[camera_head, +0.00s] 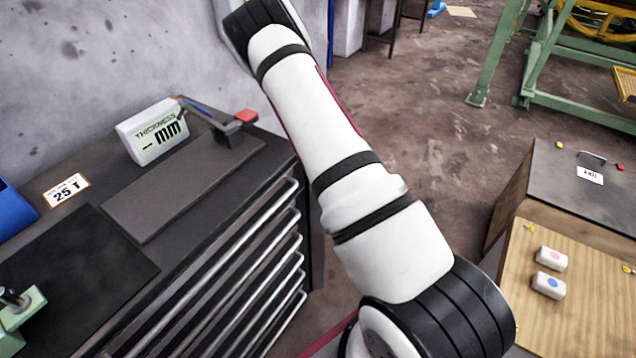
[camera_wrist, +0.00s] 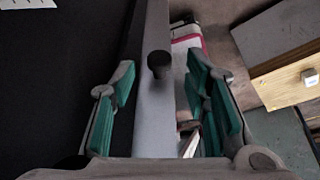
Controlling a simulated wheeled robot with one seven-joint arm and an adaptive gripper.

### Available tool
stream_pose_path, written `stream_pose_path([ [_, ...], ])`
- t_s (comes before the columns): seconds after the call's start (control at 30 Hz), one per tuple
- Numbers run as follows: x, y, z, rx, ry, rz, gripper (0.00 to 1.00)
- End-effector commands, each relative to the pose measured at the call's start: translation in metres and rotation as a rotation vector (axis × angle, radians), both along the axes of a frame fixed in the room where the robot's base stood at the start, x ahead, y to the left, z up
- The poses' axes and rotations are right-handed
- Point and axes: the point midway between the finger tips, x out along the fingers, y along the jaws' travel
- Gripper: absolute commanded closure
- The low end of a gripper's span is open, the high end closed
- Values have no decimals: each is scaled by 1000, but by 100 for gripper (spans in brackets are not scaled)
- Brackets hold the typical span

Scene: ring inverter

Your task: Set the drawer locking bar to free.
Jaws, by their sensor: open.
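In the wrist view, a long grey bar (camera_wrist: 154,115) with a black knob (camera_wrist: 158,63) runs up the middle of the picture; I take it to be the drawer locking bar. My gripper (camera_wrist: 162,80) is open, with teal pads on either side of the bar and knob. I cannot tell whether a pad touches them. The dark drawer cabinet (camera_head: 243,268) stands at left in the head view, with several long drawer handles. The bar cannot be made out there, and my gripper is outside that view. The bar's locked or free setting cannot be read.
On the cabinet top are a thickness gauge (camera_head: 157,132), a dark mat (camera_head: 75,262) and a "25 T" label (camera_head: 67,190). A wooden board (camera_head: 590,315) with two small button boxes lies at right. My arm crosses the middle. Floor shows between.

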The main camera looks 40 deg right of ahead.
Motion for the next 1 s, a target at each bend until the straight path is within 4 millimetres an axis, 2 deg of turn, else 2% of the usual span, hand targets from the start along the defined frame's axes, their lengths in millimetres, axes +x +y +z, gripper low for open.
stream_pose_path([
  [0.1, 8, -3, 17, -2, -3, 1, 58],
  [0.3, 16, -7, 39, -3, -3, 1, 58],
  [0.5, 19, -9, 48, -3, -2, 1, 58],
  [0.73, 19, -9, 48, -2, -1, 1, 58],
  [0.77, 19, -9, 48, -3, -2, 1, 63],
  [0.87, 24, -6, 51, 2, -28, -12, 85],
  [0.93, 37, 1, 58, 10, -95, -42, 100],
  [1.0, 59, 12, 73, 23, -207, -98, 100],
])
